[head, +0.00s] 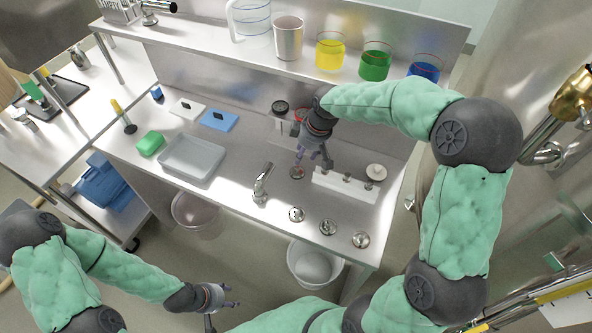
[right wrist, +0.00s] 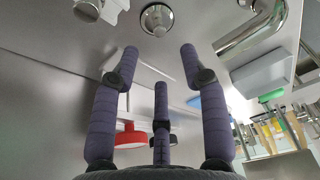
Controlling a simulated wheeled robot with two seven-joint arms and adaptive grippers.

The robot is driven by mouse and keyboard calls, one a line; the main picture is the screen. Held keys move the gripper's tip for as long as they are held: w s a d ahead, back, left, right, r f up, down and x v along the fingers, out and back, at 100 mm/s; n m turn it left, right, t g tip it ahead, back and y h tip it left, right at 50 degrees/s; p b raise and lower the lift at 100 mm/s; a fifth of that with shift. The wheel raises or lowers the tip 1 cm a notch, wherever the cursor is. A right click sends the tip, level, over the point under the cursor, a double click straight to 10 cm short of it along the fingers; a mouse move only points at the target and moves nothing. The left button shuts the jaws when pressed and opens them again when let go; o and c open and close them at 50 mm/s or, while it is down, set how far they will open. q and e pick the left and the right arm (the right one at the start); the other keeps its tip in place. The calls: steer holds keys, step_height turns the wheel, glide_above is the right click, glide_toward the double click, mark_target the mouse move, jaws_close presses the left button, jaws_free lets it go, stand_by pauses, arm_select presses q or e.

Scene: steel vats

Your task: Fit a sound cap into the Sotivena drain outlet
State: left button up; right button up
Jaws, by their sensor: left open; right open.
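A small round metal fitting (head: 297,172) is set in the steel bench top just below my right gripper (head: 312,158). In the right wrist view a round metal fitting (right wrist: 157,19) lies beyond the open, empty fingertips (right wrist: 158,60). A white rack (head: 340,187) right of the gripper bears several small knobbed pieces, with a pale round disc (head: 376,171) at its far end. Three more round metal fittings (head: 297,214) (head: 328,227) (head: 361,240) line the front edge. No Sotivena label is legible, and I cannot tell caps' soundness. My left gripper (head: 228,295) is open and empty before the bench.
A steel tap (head: 263,183) stands left of the front fittings. A grey tray (head: 193,158), green block (head: 150,143) and blue-and-white boards lie left. A red-topped item (head: 301,114) stands behind the right gripper. Coloured beakers (head: 376,62) stand on the shelf. A bucket (head: 313,264) sits below.

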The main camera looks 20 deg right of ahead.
mark_target(297, 167)
steer(key=b+x, duration=0.2)
steer(key=x, duration=0.6)
steer(key=shift+f+b, duration=0.3)
steer(key=shift+b, duration=0.1)
steer(key=shift+r, duration=0.1)
jaws_close()
